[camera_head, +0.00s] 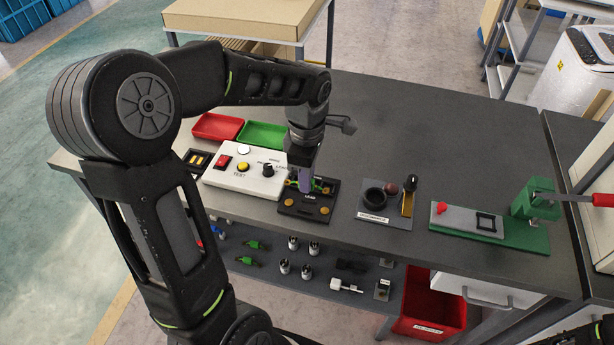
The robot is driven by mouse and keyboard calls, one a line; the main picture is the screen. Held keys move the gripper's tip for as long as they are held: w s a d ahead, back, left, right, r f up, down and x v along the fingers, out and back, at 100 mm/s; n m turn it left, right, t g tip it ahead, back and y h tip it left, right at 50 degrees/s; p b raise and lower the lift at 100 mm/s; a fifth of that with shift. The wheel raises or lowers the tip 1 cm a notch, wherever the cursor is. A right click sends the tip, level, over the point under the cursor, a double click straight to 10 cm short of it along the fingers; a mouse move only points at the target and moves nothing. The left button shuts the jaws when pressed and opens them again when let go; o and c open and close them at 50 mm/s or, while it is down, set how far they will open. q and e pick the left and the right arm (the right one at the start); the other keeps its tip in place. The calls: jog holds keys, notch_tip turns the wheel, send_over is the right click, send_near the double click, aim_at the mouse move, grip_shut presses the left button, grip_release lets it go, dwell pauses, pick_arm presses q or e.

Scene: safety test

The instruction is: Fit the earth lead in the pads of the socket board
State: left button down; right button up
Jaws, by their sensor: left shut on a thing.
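The socket board (290,207) is a small black board with copper-coloured round pads, lying on the grey bench. My left gripper (304,188) points down over the back part of this board and is shut on the earth lead (323,187). The lead is small and green and shows on either side of my fingers. The fingers hide its middle, and I cannot tell whether its ends touch the pads. My right gripper is not in view.
A white test box (244,180) with a red switch and a yellow button stands just left of the board. A red tray (216,127) and a green tray (263,135) lie behind. A grey plate with a black ring (374,196) and a green press fixture (490,228) stand to the right.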

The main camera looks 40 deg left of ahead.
aim_at(307, 207)
pick_arm(q)
jog(key=shift+f, duration=0.15)
jog(key=shift+f+b, duration=1.5)
jog(key=shift+f, duration=0.5)
jog(key=shift+f+b, duration=0.55)
jog(key=shift+f, duration=0.1)
jog(key=shift+f+b, duration=0.85)
jog(key=shift+f, duration=0.05)
jog(key=c, duration=1.3)
grip_release()
jog(key=o, duration=0.4)
